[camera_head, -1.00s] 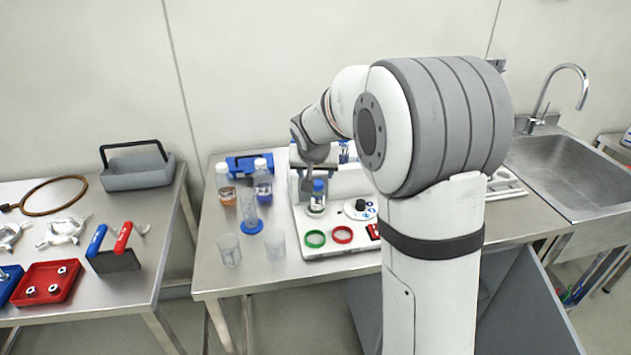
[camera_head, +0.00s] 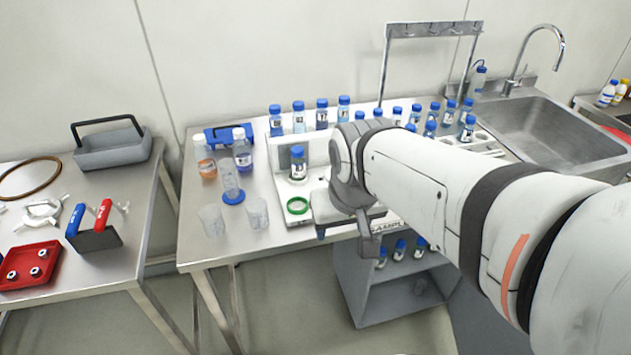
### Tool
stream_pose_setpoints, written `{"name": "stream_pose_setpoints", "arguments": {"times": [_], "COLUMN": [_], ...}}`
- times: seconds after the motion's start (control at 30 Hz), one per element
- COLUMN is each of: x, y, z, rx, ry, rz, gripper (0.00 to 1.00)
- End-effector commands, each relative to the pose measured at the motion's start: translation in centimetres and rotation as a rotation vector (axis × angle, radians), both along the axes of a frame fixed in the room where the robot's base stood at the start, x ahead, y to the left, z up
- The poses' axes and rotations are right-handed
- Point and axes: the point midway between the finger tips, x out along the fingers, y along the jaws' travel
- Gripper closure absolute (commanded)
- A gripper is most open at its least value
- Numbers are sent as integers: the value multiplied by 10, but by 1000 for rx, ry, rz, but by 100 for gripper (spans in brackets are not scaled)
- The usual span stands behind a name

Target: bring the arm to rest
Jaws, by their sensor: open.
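My arm (camera_head: 420,195) reaches in from the right side of the head view, over the front of the middle bench. My gripper (camera_head: 345,219) is at the bench's front edge, to the right of the green ring (camera_head: 298,205). It is partly turned away, and its fingers are hard to make out. I see nothing held in it. A blue-capped vial (camera_head: 297,164) stands upright on the white instrument (camera_head: 284,187), apart from the gripper. My gripper and arm hide the right part of the instrument.
Several blue-capped vials stand behind the arm and on a shelf unit (camera_head: 400,298) below it. Bottles, a cylinder (camera_head: 230,178) and two beakers (camera_head: 257,213) stand left of the instrument. A sink (camera_head: 545,130) is at right, a rack frame (camera_head: 432,28) behind. Bare floor lies between the benches.

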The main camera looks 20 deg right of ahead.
Motion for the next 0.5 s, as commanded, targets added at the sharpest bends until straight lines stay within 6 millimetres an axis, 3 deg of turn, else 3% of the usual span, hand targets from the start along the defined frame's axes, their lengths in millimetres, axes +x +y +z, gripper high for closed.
{"name": "stream_pose_setpoints", "arguments": {"times": [0.13,0.5], "x": [-23,-25], "y": [5,5], "z": [-7,-8], "rx": [11,13], "ry": [19,22], "rz": [24,28], "gripper": [43,43]}}
